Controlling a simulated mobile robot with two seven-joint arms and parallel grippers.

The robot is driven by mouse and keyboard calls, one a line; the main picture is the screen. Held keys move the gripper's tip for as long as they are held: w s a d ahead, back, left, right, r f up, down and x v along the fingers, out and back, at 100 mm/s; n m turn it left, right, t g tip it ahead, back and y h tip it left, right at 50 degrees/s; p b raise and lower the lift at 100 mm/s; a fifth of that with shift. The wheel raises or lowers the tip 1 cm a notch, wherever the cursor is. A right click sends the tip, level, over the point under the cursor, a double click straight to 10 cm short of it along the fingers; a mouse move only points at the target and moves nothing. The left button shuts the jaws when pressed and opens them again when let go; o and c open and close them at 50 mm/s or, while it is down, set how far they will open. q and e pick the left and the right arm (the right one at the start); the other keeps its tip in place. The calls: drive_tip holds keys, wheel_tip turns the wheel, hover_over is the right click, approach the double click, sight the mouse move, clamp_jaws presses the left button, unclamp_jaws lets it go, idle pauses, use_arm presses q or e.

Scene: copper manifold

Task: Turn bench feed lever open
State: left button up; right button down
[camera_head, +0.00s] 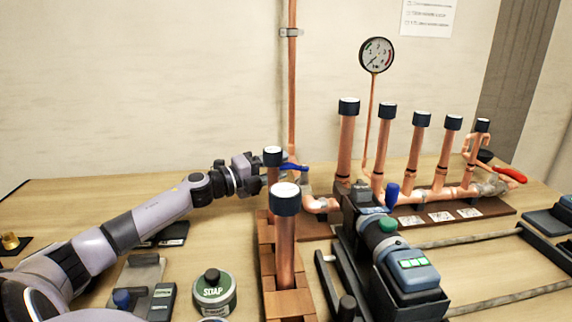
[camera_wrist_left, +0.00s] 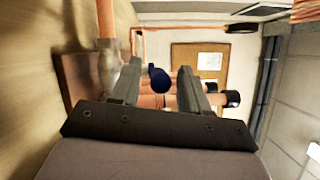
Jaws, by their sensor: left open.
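A blue lever handle (camera_head: 292,166) sits at the foot of the tall vertical copper feed pipe (camera_head: 292,90), at the back of the bench. My left gripper (camera_head: 262,172) has reached in from the left and is beside it, partly hidden by a black-capped copper pipe. In the left wrist view the open fingers (camera_wrist_left: 158,88) stand on either side of the blue handle end (camera_wrist_left: 158,78), with gaps visible. I cannot tell whether a finger touches it. My right gripper is not in view.
Black-capped copper stubs stand in a wooden rack (camera_head: 290,302) in front. The copper manifold (camera_head: 430,198), with a gauge (camera_head: 376,55) and red lever (camera_head: 510,175), is to the right.

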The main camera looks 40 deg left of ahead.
sight(289, 163)
use_arm(q)
drive_tip(key=shift+x, duration=1.45)
clamp_jaws()
